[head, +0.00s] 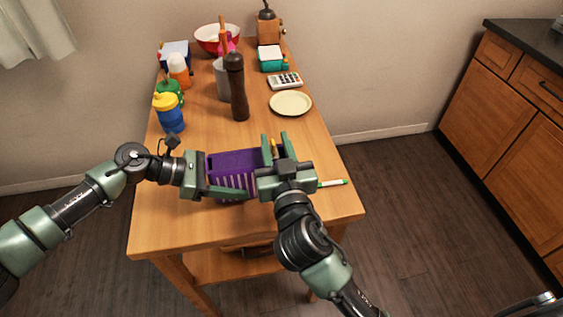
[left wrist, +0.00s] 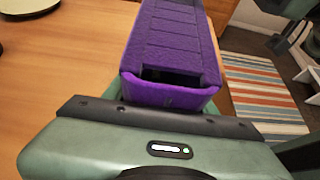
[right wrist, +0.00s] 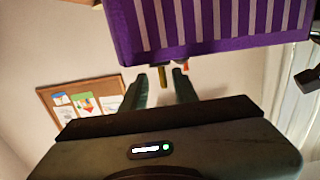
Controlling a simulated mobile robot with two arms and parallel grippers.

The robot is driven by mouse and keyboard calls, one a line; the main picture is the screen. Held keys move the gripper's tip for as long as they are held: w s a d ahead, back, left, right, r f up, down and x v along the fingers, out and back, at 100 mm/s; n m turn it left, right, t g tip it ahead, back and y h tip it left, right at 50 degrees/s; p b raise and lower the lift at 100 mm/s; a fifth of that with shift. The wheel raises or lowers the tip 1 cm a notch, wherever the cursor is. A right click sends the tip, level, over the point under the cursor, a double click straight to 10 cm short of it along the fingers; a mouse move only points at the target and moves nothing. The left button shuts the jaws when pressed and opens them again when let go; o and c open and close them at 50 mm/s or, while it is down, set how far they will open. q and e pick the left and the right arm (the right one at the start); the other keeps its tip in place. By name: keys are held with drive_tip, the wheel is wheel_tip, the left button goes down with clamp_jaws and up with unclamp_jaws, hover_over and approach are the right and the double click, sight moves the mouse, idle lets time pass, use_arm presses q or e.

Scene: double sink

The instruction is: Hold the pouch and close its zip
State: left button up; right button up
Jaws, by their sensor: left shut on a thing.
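The purple pouch (head: 235,160) has white stripes on its side and is held at the front part of the wooden table. In the left wrist view a dark opening shows in its near end (left wrist: 170,98). My left gripper (head: 223,181) is shut on the pouch's left end. My right gripper (head: 275,146) is at the pouch's right end with its fingers apart. In the right wrist view a small gold zip pull (right wrist: 163,77) hangs from the pouch between the right fingertips, apart from both. A small orange piece (right wrist: 185,66) shows beside it.
A marker with a green end (head: 333,183) lies right of my right gripper. A brown pepper mill (head: 237,88), a plate (head: 291,103), a calculator (head: 285,81) and a blue bottle (head: 169,113) stand farther back. The front left of the table (head: 165,225) is clear.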

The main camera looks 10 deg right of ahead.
drive_tip(key=s, duration=0.8)
drive_tip(key=shift+s, duration=0.35)
use_arm(q)
drive_tip(key=o, duration=1.6)
drive_tip(key=shift+c, duration=0.2)
